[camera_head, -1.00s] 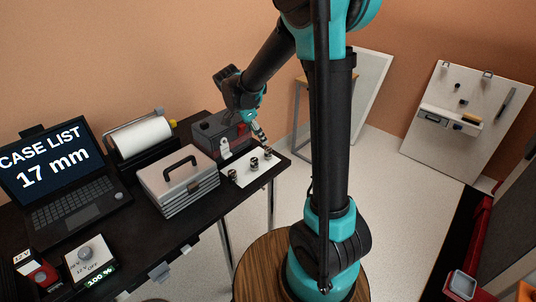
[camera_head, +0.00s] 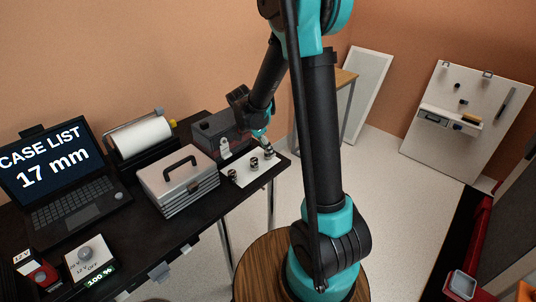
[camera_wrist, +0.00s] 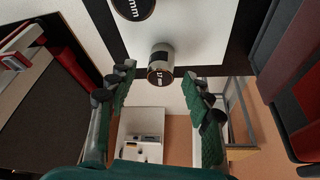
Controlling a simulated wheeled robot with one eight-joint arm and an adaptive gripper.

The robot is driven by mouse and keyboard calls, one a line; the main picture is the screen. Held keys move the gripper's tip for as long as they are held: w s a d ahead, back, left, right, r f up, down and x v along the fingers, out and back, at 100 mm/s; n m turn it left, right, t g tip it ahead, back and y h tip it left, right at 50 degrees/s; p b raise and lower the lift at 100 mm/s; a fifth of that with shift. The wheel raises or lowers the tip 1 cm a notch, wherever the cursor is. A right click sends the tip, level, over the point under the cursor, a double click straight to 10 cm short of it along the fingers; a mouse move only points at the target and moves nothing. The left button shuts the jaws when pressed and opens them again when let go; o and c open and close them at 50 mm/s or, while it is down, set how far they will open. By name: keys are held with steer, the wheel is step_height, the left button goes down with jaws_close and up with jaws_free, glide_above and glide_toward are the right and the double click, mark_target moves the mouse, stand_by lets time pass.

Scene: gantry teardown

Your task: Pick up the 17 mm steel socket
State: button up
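Three small dark-and-steel sockets stand in a row on a white mat (camera_head: 246,181) at the table's right end: a near one (camera_head: 232,174), a middle one (camera_head: 254,163) and a far one (camera_head: 268,154). In the wrist view, a steel socket with a dark marked end (camera_wrist: 161,64) stands between and beyond my fingertips; its small mark looks like 17, but I cannot read it surely. My gripper (camera_wrist: 160,92) is open and empty, its green fingers either side of that socket and apart from it. In the head view, my gripper (camera_head: 262,138) is at the far socket.
A silver case (camera_head: 178,180) stands left of the mat, and a dark grey and red toolbox (camera_head: 218,136) behind it. A laptop (camera_head: 60,175) reads "CASE LIST 17 mm". Another round black end marked "mm" (camera_wrist: 133,8) shows at the wrist view's top.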

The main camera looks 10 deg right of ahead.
jaws_close()
steer(key=shift+r, duration=0.15)
